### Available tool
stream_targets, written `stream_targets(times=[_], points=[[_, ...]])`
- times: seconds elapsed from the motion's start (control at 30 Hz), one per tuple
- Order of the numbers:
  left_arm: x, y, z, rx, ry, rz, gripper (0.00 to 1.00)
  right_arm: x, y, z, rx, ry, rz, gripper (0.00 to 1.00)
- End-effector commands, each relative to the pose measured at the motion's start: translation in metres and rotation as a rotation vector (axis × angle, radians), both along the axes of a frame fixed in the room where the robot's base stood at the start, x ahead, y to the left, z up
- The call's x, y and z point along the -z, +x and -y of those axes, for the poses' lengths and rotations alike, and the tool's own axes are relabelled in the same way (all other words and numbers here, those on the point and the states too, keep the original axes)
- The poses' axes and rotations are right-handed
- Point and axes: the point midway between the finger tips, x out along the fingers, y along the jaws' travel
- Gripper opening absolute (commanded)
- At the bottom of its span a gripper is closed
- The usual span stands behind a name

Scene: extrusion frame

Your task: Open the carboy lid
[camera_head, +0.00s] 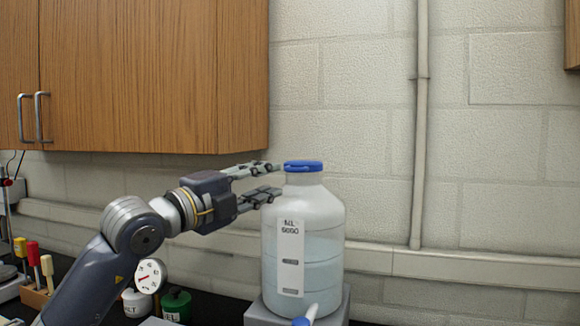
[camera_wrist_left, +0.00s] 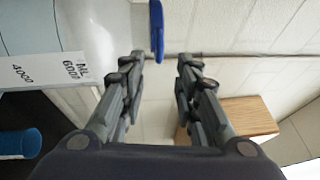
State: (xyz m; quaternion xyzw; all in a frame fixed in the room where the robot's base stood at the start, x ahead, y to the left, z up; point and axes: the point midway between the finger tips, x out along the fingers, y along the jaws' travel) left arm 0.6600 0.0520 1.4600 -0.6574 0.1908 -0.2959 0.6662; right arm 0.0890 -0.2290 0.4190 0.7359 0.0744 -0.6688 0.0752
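The carboy (camera_head: 318,232) is a translucent white bottle with a white label, standing upright on a grey block. Its blue lid (camera_head: 303,166) sits on the neck, and it looks closed. My left gripper (camera_head: 276,180) is open and empty, just left of the lid and neck, with its fingers pointing right. In the left wrist view the lid (camera_wrist_left: 157,30) shows edge-on beyond and between the fingertips (camera_wrist_left: 163,60), and the carboy body (camera_wrist_left: 95,28) is at upper left. The fingers appear apart from the lid. My right gripper is not in view.
A wooden cabinet (camera_head: 150,75) hangs above and behind my left arm. A blue-tipped spigot (camera_head: 306,317) sticks out at the carboy's front bottom. A gauge (camera_head: 150,276), a green container (camera_head: 176,305) and a rack with colored handles (camera_head: 38,268) stand at lower left. The wall right of the carboy is clear apart from a pipe (camera_head: 420,140).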

Motion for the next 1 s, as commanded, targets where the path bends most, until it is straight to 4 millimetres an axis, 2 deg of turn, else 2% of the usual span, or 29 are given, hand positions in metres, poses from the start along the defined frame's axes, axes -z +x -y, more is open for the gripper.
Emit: stream_targets(times=[0.03,0.1,0.4,0.83,0.97,1.0], points=[[-0.007,0.008,0.008,0.001,-0.001,-0.002,0.3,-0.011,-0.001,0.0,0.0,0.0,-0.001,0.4],[-0.009,0.019,0.017,0.001,0.001,-0.002,0.3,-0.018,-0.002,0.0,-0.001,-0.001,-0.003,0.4],[-0.013,0.051,0.044,0.002,0.0,0.001,0.3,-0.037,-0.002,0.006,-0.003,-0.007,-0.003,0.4],[-0.011,0.057,0.05,0.001,0.0,0.002,0.3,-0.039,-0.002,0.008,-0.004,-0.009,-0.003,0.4],[-0.011,0.057,0.05,0.001,-0.001,0.002,0.0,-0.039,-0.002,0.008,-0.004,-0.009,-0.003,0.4],[-0.011,0.057,0.05,0.001,-0.001,0.002,0.0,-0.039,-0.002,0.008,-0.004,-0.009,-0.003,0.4]])
